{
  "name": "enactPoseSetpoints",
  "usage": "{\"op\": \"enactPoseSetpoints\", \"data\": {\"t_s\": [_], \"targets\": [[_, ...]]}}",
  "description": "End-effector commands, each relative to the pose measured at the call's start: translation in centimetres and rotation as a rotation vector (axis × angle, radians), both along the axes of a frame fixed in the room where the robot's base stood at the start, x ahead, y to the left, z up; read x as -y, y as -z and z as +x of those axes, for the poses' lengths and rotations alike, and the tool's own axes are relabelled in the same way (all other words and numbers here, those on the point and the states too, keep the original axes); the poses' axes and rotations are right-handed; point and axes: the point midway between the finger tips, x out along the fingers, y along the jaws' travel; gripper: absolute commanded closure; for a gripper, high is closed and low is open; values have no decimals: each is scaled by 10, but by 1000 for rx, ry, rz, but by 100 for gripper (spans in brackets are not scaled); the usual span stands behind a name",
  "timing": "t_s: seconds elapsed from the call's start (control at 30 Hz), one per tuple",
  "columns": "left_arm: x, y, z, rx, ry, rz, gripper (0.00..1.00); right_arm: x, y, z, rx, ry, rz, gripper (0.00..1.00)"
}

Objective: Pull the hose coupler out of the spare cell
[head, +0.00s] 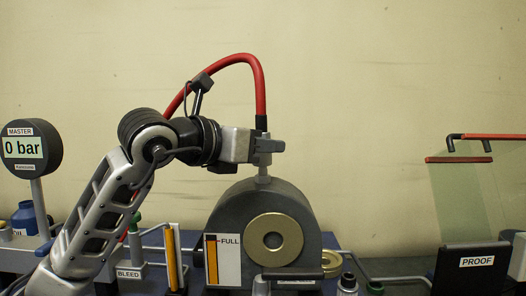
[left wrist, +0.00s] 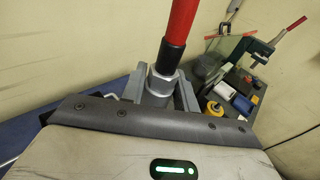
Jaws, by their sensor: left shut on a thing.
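The hose coupler (left wrist: 162,82) is a grey metal fitting with a black sleeve above it, at the end of a red hose (head: 258,85). My left gripper (head: 265,147) is shut on the coupler, directly above the cell. The grey round-topped cell (head: 228,212) has a brass ring on its face. A short grey stem (head: 263,180) shows between the jaws and the cell's top. I cannot tell whether coupler and cell are still joined there. The jaws hide part of the coupler in the head view. My right gripper is not in view.
A MASTER gauge (head: 31,148) reading 0 bar stands at the left. A FULL indicator (head: 222,260) stands before the cell. A PROOF box (head: 475,262) and clear panel (head: 460,205) are at the right.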

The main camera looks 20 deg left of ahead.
Motion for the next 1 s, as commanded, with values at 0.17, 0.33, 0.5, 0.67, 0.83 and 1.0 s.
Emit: {"op": "enactPoseSetpoints", "data": {"t_s": [0.17,0.33,0.5,0.67,0.83,1.0], "targets": [[0,-8,0,-3,0,3,100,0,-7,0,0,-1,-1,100],[1,-14,0,-4,1,3,100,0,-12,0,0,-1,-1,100],[1,-21,0,-5,1,4,100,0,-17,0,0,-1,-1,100],[1,-27,0,-6,1,4,100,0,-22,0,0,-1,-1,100],[1,-33,0,-7,2,4,100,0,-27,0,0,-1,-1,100],[1,-40,0,-7,2,4,100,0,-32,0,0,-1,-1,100]]}}
